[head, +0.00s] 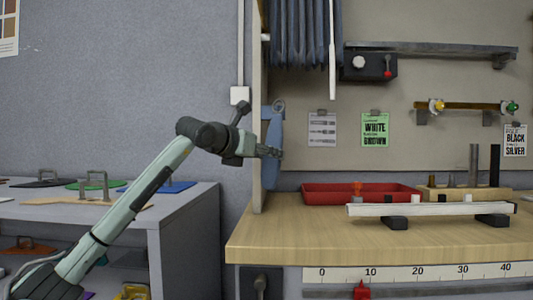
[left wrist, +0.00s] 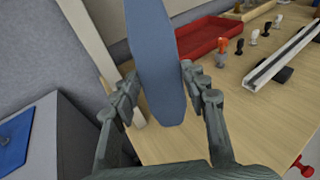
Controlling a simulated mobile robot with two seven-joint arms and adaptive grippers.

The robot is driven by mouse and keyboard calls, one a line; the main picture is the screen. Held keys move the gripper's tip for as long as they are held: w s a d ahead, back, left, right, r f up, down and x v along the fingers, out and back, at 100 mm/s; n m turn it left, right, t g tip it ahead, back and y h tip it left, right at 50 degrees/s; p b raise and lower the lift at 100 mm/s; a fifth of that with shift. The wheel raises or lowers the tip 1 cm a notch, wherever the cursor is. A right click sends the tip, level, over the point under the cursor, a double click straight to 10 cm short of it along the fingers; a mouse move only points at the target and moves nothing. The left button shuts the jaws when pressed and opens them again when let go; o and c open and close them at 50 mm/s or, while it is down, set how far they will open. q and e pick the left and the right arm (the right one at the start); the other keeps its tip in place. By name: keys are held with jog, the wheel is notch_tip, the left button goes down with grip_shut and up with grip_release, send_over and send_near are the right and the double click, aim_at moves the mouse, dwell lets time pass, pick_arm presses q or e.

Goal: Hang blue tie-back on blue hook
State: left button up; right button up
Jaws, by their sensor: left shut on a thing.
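The blue tie-back (head: 272,168) is a long, flat blue strip hanging upright beside the edge of the upright panel at the table's left end. My left gripper (head: 270,152) is shut on it around its middle. In the left wrist view the tie-back (left wrist: 160,70) stands between the two fingers (left wrist: 165,98), and its lower end tapers below them. A small grey round piece (head: 279,105) shows at its top; I cannot tell whether it is the tie-back's ring or a hook. No blue hook is clearly visible. My right gripper is out of view.
The wooden table (head: 300,236) holds a red tray (head: 330,194) and a white rail (head: 430,209). A dark curtain (head: 305,35) hangs above. A grey side bench (head: 185,206) with flat coloured pieces stands at left. The upright panel (head: 259,185) is close to the gripper.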

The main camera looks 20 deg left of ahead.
pick_arm(q)
jog(key=shift+w+a+f, duration=0.1)
jog(key=shift+w+a, duration=0.1)
jog(key=shift+w, duration=0.3)
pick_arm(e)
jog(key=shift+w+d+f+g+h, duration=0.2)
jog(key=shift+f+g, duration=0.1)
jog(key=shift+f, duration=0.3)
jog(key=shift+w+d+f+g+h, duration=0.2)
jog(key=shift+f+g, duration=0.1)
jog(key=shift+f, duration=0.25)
pick_arm(q)
jog(key=shift+w+f, duration=0.5)
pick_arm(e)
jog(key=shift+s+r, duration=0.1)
pick_arm(q)
jog(key=shift+w+a+f, duration=0.1)
jog(key=shift+f, duration=0.15)
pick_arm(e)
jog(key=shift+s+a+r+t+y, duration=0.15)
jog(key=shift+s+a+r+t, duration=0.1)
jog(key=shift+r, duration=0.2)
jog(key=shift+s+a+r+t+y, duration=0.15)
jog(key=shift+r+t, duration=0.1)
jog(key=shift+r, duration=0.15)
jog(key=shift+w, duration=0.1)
pick_arm(q)
jog(key=shift+f, duration=0.1)
